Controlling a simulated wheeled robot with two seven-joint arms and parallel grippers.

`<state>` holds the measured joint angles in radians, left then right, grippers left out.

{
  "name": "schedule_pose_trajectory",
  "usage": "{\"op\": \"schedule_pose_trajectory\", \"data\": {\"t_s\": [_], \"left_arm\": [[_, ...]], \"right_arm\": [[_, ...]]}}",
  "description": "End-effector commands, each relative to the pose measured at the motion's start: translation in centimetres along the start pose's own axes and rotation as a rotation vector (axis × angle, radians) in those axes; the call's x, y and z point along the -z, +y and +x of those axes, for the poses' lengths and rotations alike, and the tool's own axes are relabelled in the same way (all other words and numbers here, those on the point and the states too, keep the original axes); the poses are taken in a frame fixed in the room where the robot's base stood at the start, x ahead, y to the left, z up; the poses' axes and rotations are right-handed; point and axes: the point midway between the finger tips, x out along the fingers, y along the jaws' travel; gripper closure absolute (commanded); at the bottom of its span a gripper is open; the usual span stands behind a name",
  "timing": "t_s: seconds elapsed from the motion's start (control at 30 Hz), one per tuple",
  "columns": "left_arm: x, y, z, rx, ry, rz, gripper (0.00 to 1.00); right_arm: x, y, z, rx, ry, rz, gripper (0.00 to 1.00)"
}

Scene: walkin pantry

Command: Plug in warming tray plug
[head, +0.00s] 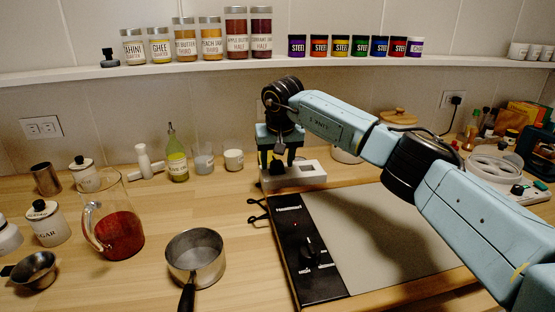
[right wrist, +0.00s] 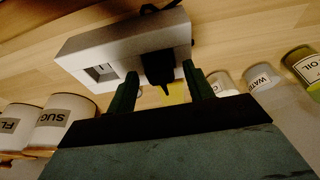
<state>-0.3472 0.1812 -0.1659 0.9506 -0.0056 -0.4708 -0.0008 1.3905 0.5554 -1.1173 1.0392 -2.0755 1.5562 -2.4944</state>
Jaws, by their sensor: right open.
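A white socket block (head: 308,174) stands on the counter behind the warming tray (head: 410,235), whose black control panel (head: 318,262) shows a small red light. My right gripper (head: 280,160) is over the block's left part, pointing down. In the right wrist view the block (right wrist: 85,50) shows an empty socket (right wrist: 100,72). A black plug (right wrist: 158,68) sits at the block's other socket; how deep it sits I cannot tell. My right gripper's open fingers (right wrist: 162,92) are on either side of the plug, with gaps showing. My left gripper is not in view.
A saucepan (head: 196,256) and a glass jug of red liquid (head: 115,230) stand left of the tray. An oil bottle (head: 177,160) and small jars stand left of the block. Black cord (head: 256,201) lies by the tray's corner. A shelf (head: 200,66) runs above.

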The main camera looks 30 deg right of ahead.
Motion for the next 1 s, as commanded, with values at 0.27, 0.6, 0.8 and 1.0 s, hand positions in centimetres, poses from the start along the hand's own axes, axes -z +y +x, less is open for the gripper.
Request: {"op": "schedule_pose_trajectory", "data": {"t_s": [0.27, 0.6, 0.8, 1.0], "left_arm": [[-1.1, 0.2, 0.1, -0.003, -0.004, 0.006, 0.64], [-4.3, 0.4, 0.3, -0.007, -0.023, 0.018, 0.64], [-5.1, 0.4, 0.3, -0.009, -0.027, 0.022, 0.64], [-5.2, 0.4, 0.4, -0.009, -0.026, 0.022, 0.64]], "right_arm": [[0.2, 0.0, -3.8, 0.001, 0.005, -0.001, 0.48], [0.2, 0.0, -10.5, 0.001, 0.003, 0.000, 0.48], [0.1, 0.0, -12.1, 0.000, 0.000, 0.000, 0.48], [0.1, 0.0, -12.2, 0.000, -0.001, 0.000, 0.48]]}}
